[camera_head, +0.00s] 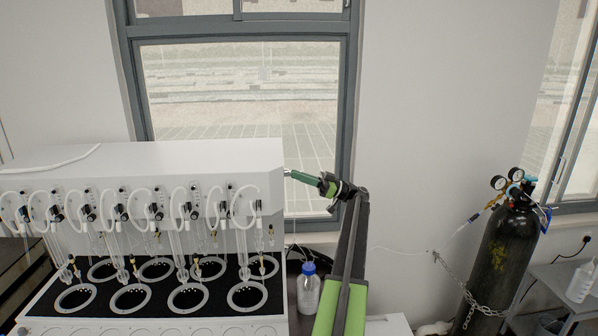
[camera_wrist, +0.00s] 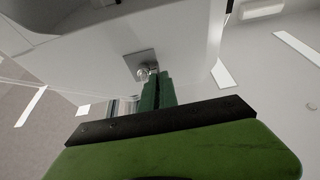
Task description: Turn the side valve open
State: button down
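The white multi distiller (camera_head: 150,160) stands at the left in the head view. Its side valve (camera_wrist: 143,72) is a small metal fitting on a square plate on the white side wall in the wrist view. In the head view a bit of the valve (camera_head: 287,172) shows at the machine's right side, left of my fingers. My gripper (camera_head: 296,175) reaches the valve from the right. In the wrist view my green fingers (camera_wrist: 156,75) are close together, with their tips at the valve's outer end. They look shut on it; the fingers partly hide the handle, so its angle is unclear.
A clear bottle with a blue cap (camera_head: 308,285) stands right of the distiller, below my arm. A black gas cylinder (camera_head: 497,255) with gauges is chained at the wall on the right. A window (camera_head: 240,85) is behind. Glass tubing (camera_head: 180,235) lines the distiller's front.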

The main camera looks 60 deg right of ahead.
dwell(0.4)
jog(key=c, duration=1.6)
grip_release()
jog(key=shift+r, duration=0.1)
jog(key=shift+c, duration=0.2)
